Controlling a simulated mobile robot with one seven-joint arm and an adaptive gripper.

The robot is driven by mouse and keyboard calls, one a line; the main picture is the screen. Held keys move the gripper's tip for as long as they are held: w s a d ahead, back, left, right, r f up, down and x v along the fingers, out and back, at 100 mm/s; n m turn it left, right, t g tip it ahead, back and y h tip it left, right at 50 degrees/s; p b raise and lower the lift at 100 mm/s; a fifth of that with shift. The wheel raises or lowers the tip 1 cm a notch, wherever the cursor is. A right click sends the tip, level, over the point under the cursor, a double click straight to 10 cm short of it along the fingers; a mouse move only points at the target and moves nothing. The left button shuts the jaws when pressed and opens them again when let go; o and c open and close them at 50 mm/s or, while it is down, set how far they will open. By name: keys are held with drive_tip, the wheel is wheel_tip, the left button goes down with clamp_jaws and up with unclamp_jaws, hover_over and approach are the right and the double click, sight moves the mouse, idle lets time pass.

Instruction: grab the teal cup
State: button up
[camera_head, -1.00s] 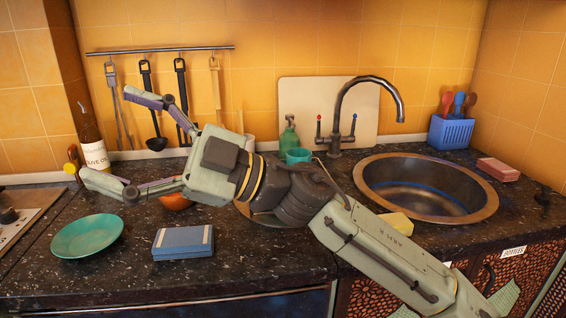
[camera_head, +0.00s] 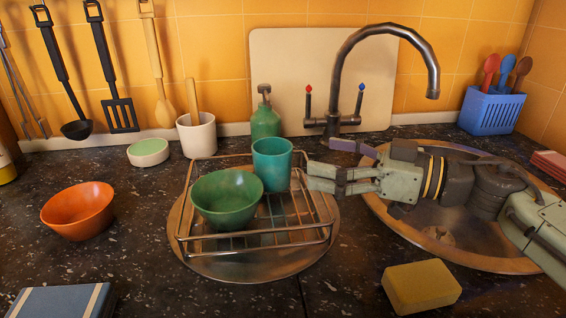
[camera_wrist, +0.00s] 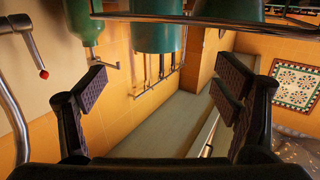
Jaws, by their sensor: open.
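The teal cup (camera_head: 272,164) stands upright in the wire rack, at its back right, beside a green bowl (camera_head: 227,199). In the wrist view the teal cup (camera_wrist: 157,36) shows at the top centre, beyond the spread fingertips of my gripper (camera_wrist: 163,85).
The wire rack (camera_head: 255,238) sits on a round metal tray (camera_head: 250,268). A green soap bottle (camera_head: 265,118) stands close behind the cup. The faucet (camera_head: 333,122) rises behind my gripper. A yellow sponge (camera_head: 421,286) and an orange bowl (camera_head: 78,210) lie on the counter.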

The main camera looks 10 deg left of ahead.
sight(290, 151)
drive_tip(key=shift+w+f, duration=0.25)
drive_tip(key=shift+w, duration=0.05)
drive_tip(key=x, duration=0.4)
drive_tip(key=shift+s+a+r+p, duration=0.1)
drive_tip(key=shift+a+r+p, duration=0.1)
drive_tip(key=shift+a+p, duration=0.25)
drive_tip(key=shift+p+x, duration=0.7)
drive_tip(key=shift+x, duration=2.25)
drive_tip(key=shift+c, duration=0.5)
drive_tip(key=c, duration=1.3)
